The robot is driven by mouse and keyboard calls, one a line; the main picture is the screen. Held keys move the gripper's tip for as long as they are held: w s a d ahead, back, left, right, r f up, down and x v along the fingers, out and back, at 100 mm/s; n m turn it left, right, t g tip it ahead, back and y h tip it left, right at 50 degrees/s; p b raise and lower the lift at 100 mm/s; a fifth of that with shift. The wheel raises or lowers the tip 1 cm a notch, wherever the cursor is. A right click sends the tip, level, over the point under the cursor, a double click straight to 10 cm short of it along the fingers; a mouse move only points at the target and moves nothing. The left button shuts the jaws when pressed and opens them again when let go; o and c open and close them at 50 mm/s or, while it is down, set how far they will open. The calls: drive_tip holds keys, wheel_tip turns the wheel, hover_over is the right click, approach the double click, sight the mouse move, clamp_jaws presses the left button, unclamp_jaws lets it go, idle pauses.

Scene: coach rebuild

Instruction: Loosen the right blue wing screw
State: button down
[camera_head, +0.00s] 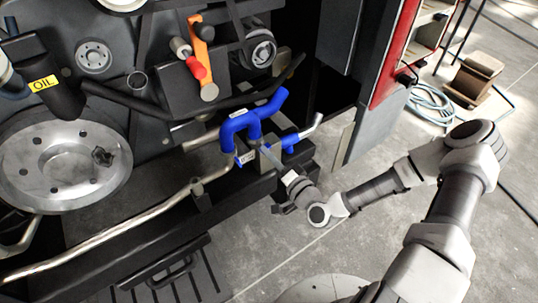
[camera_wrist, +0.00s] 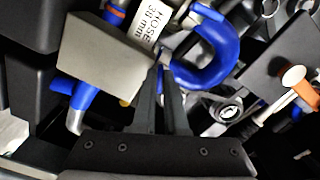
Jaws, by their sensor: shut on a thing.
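My gripper (camera_head: 260,148) reaches in from the right to the blue hose (camera_head: 250,122) on the engine. In the wrist view its two long dark fingers (camera_wrist: 161,78) are close together, with their tips at the hose's end beside a white label reading HOSE 38 mm (camera_wrist: 150,22). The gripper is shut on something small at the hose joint. This sits where the right blue wing screw would be, but the fingers hide it and I cannot make out its wings. The curved blue hose (camera_wrist: 215,58) passes just right of the fingertips.
A grey block (camera_wrist: 103,58) stands close left of the fingers. A second blue hose piece with a silver pipe (camera_head: 305,132) lies to the right. An orange-handled lever (camera_head: 203,60) and red grip are above. A black beam (camera_head: 130,245) runs below.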

drive_tip(key=n+b, duration=0.4)
drive_tip(key=n, duration=0.7)
drive_tip(key=shift+w+d+f, duration=0.1)
drive_tip(key=shift+w, duration=0.05)
drive_tip(key=shift+n, duration=0.5)
drive_tip(key=c, duration=1)
unclamp_jaws()
drive_tip(key=shift+o, duration=0.2)
drive_tip(key=shift+d, duration=0.2)
